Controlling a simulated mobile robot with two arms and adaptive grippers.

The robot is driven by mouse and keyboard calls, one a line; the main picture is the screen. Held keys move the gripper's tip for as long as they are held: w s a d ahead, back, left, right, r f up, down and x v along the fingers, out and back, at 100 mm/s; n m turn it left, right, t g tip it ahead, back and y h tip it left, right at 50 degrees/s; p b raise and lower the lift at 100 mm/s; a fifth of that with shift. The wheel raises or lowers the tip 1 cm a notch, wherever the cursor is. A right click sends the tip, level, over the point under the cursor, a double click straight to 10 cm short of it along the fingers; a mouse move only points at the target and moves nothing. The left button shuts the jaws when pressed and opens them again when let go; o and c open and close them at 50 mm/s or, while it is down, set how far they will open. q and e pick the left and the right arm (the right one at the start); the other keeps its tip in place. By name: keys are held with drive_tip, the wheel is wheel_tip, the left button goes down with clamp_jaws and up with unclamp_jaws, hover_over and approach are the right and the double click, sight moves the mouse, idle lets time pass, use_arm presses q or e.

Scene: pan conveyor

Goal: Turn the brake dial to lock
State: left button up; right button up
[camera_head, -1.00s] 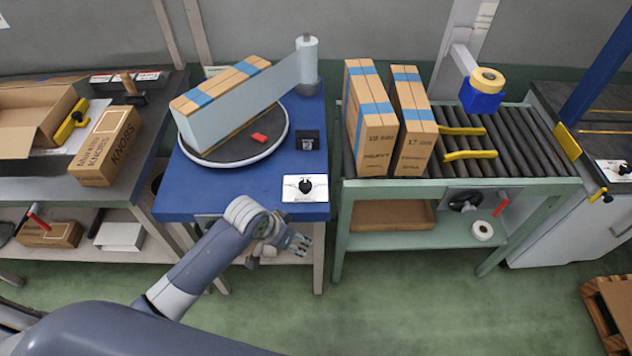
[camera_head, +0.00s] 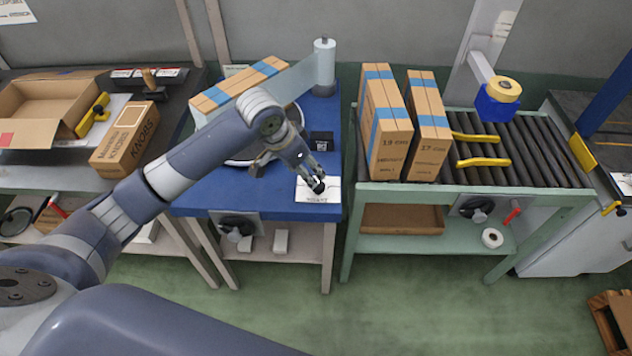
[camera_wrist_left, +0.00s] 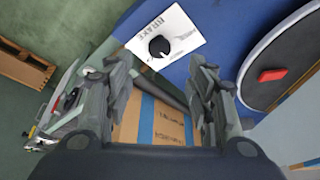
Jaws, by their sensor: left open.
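The brake dial is a black knob (camera_head: 318,186) on a white plate (camera_head: 325,196) at the front right corner of the blue table. In the left wrist view the knob (camera_wrist_left: 160,46) shows between and beyond the fingertips, on its white plate (camera_wrist_left: 178,28) lettered BRAKE. My left gripper (camera_head: 313,176) is open and empty, above and close to the knob. In the left wrist view the open fingers (camera_wrist_left: 160,72) show a gap around the knob's line; I cannot tell contact. The fingers partly cover the knob in the head view. My right gripper is not in view.
A turntable (camera_wrist_left: 254,92) with a wrapped carton (camera_head: 243,88) stands behind my left arm. A small black box (camera_head: 321,141) is just behind the plate. Another black dial (camera_head: 237,226) is on the blue table's front. Tall cartons (camera_head: 388,125) stand on the roller conveyor (camera_head: 530,150) at right.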

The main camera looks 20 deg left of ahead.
sight(318, 188)
use_arm(q)
drive_tip(key=x, duration=0.9)
drive_tip(key=shift+w+f, duration=0.15)
drive_tip(key=shift+f, duration=0.15)
drive_tip(key=c, duration=1)
